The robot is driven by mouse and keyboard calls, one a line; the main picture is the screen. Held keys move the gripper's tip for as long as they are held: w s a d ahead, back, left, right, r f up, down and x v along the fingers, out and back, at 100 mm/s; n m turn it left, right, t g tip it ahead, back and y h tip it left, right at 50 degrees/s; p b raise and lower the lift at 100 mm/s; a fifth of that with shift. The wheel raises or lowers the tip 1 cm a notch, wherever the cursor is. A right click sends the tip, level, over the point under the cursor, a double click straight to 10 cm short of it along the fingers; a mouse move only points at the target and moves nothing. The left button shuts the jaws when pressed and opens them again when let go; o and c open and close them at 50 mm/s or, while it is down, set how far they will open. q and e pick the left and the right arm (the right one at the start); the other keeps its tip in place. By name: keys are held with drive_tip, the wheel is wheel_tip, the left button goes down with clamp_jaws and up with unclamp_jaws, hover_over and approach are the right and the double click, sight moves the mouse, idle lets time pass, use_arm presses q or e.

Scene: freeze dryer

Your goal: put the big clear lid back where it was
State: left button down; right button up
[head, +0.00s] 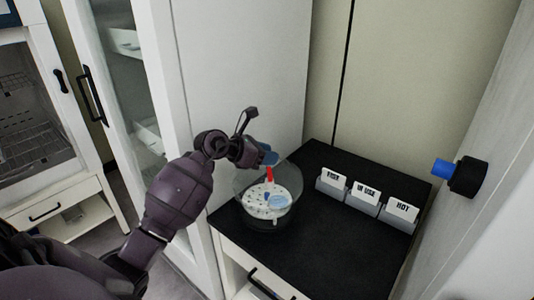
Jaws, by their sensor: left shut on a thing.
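The big clear lid (242,184) is a see-through round shell at the left front of the black tabletop. It surrounds or hangs just over a white, dotted round plate (258,206) in a low dark base; I cannot tell whether it touches the base. A red upright piece (269,174) shows below my fingers, above the plate. My left gripper (268,159), with blue fingertips, is shut at the top of the lid, over the red piece. The exact grip is partly hidden by the hand. My right gripper is not in view.
Several card holders (363,200) stand along the right of the black tabletop (316,241), reading "IN USE" and "HOT" among others. A black knob with a blue end (460,176) juts from the right wall. A tall glass-door cabinet (129,90) stands left. The front tabletop is clear.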

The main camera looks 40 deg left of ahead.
use_arm(q)
drive_tip(key=shift+f, duration=0.2)
drive_tip(key=c, duration=0.7)
unclamp_jaws()
drive_tip(key=shift+c, duration=0.2)
drive_tip(key=shift+r, duration=0.35)
drive_tip(key=v, duration=1.2)
drive_tip(key=s+d+f+n+t+h, duration=0.2)
drive_tip(key=s+d+f+n+h, duration=0.1)
drive_tip(key=d+f+n+h, duration=0.25)
drive_tip(key=s+d+f+n+y, duration=0.3)
drive_tip(key=s+f+n, duration=0.3)
drive_tip(key=f+n, duration=0.3)
drive_tip(key=s+d+f+n+g+y, duration=0.1)
drive_tip(key=s+d+f+n+y, duration=0.2)
drive_tip(key=n, duration=1.1)
drive_tip(key=s+d+f+n+g+y, duration=0.1)
drive_tip(key=s+d+f+n+y, duration=0.3)
drive_tip(key=s+f+n, duration=0.5)
wheel_tip(320, 180, down, 6)
drive_tip(key=n+y, duration=0.1)
drive_tip(key=n, duration=0.2)
drive_tip(key=shift+r+y+p, duration=0.2)
drive_tip(key=shift+y+p, duration=0.15)
